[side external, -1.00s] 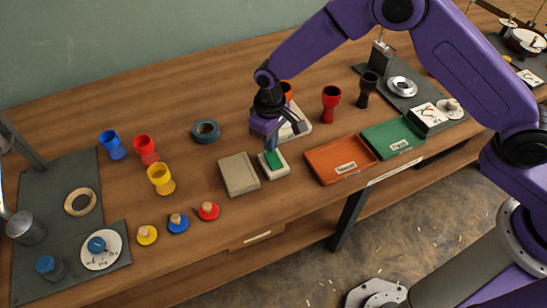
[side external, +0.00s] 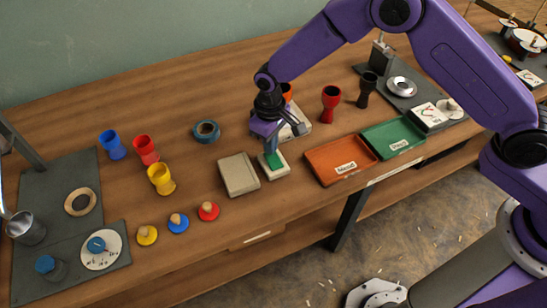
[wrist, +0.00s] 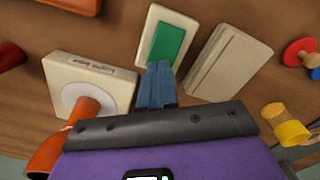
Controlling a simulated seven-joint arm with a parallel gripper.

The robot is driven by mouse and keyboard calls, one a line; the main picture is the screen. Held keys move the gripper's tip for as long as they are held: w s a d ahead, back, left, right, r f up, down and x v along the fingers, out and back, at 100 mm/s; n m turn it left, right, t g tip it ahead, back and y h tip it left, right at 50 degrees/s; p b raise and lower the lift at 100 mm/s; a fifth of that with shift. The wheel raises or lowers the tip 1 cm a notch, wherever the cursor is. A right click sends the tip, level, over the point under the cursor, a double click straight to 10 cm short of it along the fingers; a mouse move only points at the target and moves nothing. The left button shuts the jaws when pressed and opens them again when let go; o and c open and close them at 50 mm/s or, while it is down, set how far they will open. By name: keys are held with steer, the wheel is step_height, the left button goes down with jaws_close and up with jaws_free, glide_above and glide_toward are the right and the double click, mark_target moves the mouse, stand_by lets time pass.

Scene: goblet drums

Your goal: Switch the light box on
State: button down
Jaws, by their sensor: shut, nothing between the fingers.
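A small cream switch box with a green rocker plate (side external: 274,161) stands near the front middle of the table; the rocker also shows in the wrist view (wrist: 168,45). My gripper (side external: 272,149) is shut and empty, fingers pointing down at the near part of the green plate. In the wrist view the blue fingertips (wrist: 160,69) overlap the plate's edge; I cannot tell whether they touch it. A cream box with a white disc and a label (wrist: 94,72) is beside it, with an orange goblet (wrist: 87,107) at the disc. No glow is clear.
A flat beige block (side external: 239,174) lies just left of the switch. An orange tray (side external: 320,163) and green tray (side external: 393,138) lie to the right. Red (side external: 330,103) and black (side external: 367,88) goblets stand behind them.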

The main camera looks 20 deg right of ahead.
steer(key=shift+f, duration=0.75)
stand_by(0.4)
steer(key=shift+r, duration=3.5)
steer(key=shift+r, duration=0.15)
steer(key=s+d+r+n, duration=0.3)
steer(key=s+d+r, duration=0.8)
steer(key=s, duration=0.4)
steer(key=s+d+r+n, duration=0.2)
steer(key=s+d+n, duration=0.1)
steer(key=s+d, duration=1.2)
steer(key=shift+s+r+n, duration=0.3)
steer(key=shift+s+r, duration=0.05)
steer(key=shift+s, duration=0.35)
